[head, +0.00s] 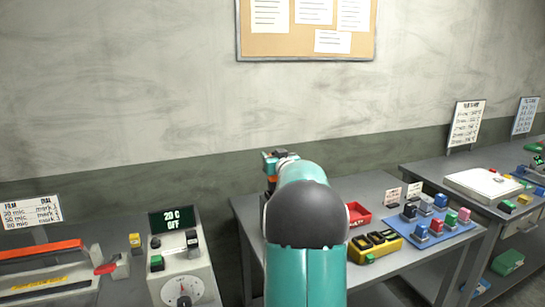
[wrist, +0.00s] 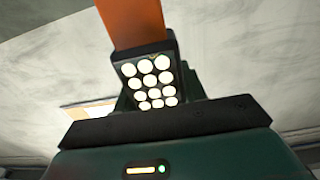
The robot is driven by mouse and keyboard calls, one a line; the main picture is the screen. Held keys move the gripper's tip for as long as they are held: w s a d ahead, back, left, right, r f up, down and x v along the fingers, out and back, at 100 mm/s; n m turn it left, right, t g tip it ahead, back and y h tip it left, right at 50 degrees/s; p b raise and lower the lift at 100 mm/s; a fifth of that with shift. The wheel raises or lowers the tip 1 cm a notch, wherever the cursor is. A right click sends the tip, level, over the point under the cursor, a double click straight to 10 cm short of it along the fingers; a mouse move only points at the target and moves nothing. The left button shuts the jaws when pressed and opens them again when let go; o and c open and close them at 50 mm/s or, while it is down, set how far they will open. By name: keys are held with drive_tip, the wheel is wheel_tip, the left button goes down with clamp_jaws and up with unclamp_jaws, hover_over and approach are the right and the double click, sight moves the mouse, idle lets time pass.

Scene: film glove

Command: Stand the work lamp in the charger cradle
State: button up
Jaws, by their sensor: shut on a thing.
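The work lamp shows in the wrist view as a black head (wrist: 150,82) with rows of round white lights facing the camera and an orange part (wrist: 132,22) above it. My gripper (wrist: 160,92) is shut on the lamp, its dark green parts showing beside the black head. In the head view my gripper (head: 275,162) is small, raised in front of the wall beyond my teal arm, and the lamp there is mostly hidden. I cannot clearly make out the charger cradle. My arm covers part of the middle table.
The middle table (head: 375,186) holds a red tray (head: 358,213), a yellow block with dark slots (head: 376,246) and a blue mat (head: 455,231) with several small coloured pieces. A dial box (head: 182,268) stands left, and another table (head: 420,168) right.

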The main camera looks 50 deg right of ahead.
drive_tip(key=shift+f, duration=1.75)
idle(0.4)
drive_tip(key=o, duration=1.2)
drive_tip(key=v, duration=1.3)
drive_tip(key=shift+s+a, duration=0.25)
drive_tip(key=shift+s, duration=0.05)
